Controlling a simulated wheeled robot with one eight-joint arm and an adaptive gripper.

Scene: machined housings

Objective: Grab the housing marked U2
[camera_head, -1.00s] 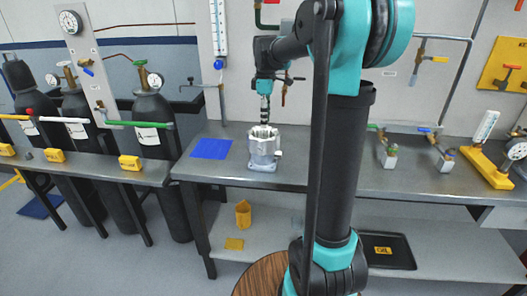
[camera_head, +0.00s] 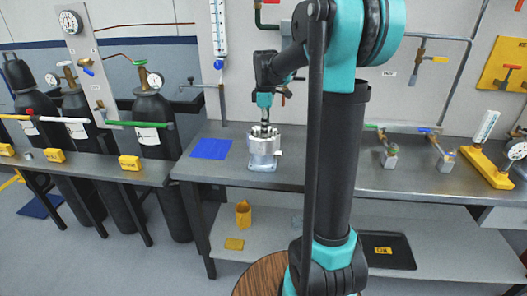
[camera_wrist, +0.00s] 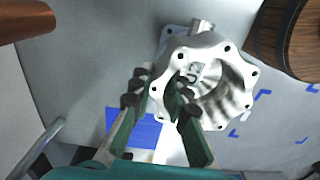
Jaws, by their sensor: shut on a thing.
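A silvery machined housing (camera_head: 262,153) stands upright on the metal bench, right of a blue square. In the wrist view the housing (camera_wrist: 204,42) shows its round flange with bolt holes and an open bore. My gripper (camera_head: 264,123) reaches down onto the housing's top. In the wrist view my gripper (camera_wrist: 158,88) has one finger outside the housing's wall and the other inside the bore, shut on the wall between them. The lower part of the inner finger's contact is hard to see.
The blue square (camera_head: 211,149) lies flat left of the housing. Valve fittings (camera_head: 390,157) and a yellow gauge stand (camera_head: 488,168) are farther right on the bench (camera_head: 225,175). Gas cylinders (camera_head: 154,135) stand at the left. The bench around the housing is mostly clear.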

